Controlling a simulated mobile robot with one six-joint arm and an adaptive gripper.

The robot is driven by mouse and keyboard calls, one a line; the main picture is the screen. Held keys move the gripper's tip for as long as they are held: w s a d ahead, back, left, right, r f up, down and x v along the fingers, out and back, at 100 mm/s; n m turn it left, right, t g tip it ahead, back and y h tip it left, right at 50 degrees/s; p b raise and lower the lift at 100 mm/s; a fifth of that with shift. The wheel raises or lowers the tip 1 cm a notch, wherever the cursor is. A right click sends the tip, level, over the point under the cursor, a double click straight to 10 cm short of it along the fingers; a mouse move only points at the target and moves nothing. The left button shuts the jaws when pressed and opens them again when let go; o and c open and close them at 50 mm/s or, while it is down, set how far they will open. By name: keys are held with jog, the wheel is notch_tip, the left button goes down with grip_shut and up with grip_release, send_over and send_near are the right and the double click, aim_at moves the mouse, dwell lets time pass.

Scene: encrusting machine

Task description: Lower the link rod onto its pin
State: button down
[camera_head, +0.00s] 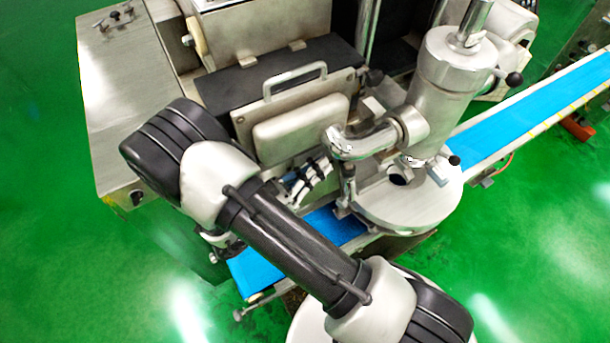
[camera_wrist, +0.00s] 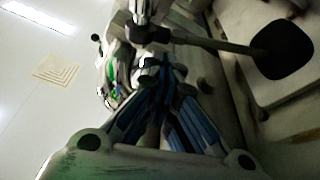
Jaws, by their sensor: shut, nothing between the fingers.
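My gripper (camera_head: 314,172) is in front of the machine's front cover, left of the curved metal pipe. In the wrist view its blue and dark fingers (camera_wrist: 152,80) converge, shut and empty. In the wrist view a thin rod (camera_wrist: 220,45) runs right from near the fingertips to a dark rounded shape (camera_wrist: 283,50); I cannot tell whether this is the link rod. In the head view a short upright post (camera_head: 347,184) stands right of the gripper. I cannot make out the link rod's pin in either view.
The curved pipe (camera_head: 362,140) joins the tall metal cylinder (camera_head: 445,85). A round metal plate (camera_head: 405,208) lies below it. The front cover (camera_head: 300,125) has a handle. A blue conveyor belt (camera_head: 255,272) runs underneath. Green floor (camera_head: 520,240) is clear at right.

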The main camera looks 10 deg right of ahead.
jog(key=x, duration=0.3)
jog(key=shift+w+d+r, duration=0.15)
jog(key=shift+d, duration=0.2)
jog(key=f+b, duration=0.1)
jog(key=s+f, duration=0.1)
jog(key=f, duration=0.1)
jog(key=f+b, duration=0.1)
jog(key=f, duration=0.1)
jog(key=shift+s+d+f+b, duration=0.2)
jog(key=shift+s+d+b, duration=0.05)
jog(key=shift+s+b, duration=0.1)
